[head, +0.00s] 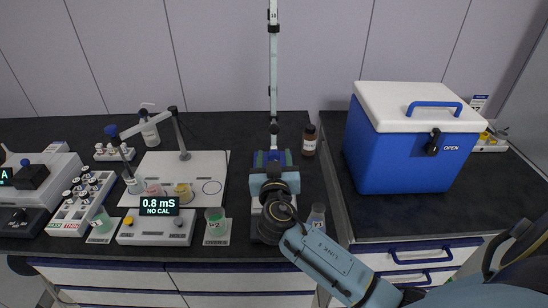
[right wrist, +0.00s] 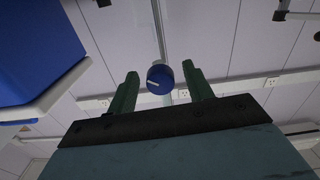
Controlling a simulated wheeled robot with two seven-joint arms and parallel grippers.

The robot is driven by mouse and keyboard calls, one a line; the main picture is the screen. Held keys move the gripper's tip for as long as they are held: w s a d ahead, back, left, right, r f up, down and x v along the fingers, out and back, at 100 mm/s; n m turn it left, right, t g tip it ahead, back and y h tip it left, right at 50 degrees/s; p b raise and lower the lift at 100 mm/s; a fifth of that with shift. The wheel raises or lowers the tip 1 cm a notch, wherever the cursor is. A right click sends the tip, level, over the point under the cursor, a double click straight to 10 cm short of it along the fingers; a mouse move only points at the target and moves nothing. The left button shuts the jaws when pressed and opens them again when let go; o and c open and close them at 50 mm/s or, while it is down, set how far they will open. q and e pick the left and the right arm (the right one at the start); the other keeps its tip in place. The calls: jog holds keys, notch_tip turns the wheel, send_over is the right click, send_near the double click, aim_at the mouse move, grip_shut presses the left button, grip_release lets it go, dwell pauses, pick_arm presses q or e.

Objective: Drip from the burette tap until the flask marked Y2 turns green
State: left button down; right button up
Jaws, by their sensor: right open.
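The burette (head: 273,75) is a tall clear tube standing upright at the middle back of the bench. Its tap (right wrist: 160,78) is a blue round knob with a white line, seen in the right wrist view. My right gripper (right wrist: 160,72) is open, with one green finger on each side of the knob; I cannot tell whether they touch it. In the head view my right gripper (head: 271,162) and wrist cover the burette's lower part and whatever stands under it. A flask with green contents (head: 215,221) stands left of my wrist; its small label is hard to read. My left gripper is not in view.
A meter reading 0.8 mS (head: 158,224), another green-filled vessel (head: 102,224) and a vial rack (head: 82,200) stand to the left. A clear flask (head: 317,217) stands close right of my wrist. A brown bottle (head: 309,140) and blue cooler (head: 405,150) are further right.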

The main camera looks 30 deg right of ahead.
jog(key=c, duration=1)
jog(key=shift+n, duration=0.8)
jog(key=shift+n+b, duration=0.3)
jog(key=shift+n, duration=1)
jog(key=o, duration=1)
jog(key=b+v, duration=0.2)
jog(key=v, duration=1.1)
jog(key=shift+s, duration=0.2)
